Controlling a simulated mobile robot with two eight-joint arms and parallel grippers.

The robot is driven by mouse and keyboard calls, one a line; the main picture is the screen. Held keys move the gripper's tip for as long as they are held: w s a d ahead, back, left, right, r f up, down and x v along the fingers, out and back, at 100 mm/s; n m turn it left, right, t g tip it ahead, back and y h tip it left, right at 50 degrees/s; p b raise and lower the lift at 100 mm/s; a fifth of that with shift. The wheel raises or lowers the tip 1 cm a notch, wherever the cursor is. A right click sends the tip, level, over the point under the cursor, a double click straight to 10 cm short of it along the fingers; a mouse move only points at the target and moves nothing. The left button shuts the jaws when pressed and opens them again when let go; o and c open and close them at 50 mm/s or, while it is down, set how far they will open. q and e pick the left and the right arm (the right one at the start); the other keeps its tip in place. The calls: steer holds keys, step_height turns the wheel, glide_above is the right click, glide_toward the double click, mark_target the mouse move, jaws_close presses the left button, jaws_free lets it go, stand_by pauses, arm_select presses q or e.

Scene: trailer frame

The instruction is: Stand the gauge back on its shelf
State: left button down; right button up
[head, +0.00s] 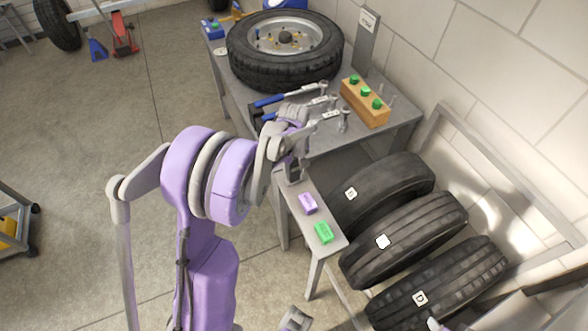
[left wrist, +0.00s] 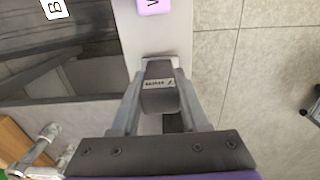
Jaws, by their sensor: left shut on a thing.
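The gauge is a small dark grey block with a pale label. In the left wrist view the gauge (left wrist: 160,90) sits between the two fingers of my left gripper (left wrist: 158,100), which is shut on it. In the head view the gauge (head: 294,173) shows just below my left gripper (head: 288,155), partly hidden by it. It is at the upper end of a narrow grey shelf (head: 312,216). I cannot tell whether its base touches the shelf. A purple block (head: 308,203) and a green block (head: 323,232) lie farther along the shelf. I cannot make out my right gripper clearly.
Several black tyres (head: 402,240) lean in a rack right of the shelf. The grey workbench (head: 400,125) carries a wheel (head: 285,48), blue-handled tools (head: 290,97) and a wooden block with green tops (head: 365,100). Open floor (head: 100,150) lies left.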

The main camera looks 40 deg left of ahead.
arm_select(q)
steer(key=c, duration=0.8)
jaws_free()
steer(key=shift+f, duration=0.15)
steer(key=shift+c, duration=0.2)
steer(key=o, duration=0.4)
steer(key=shift+o, duration=0.2)
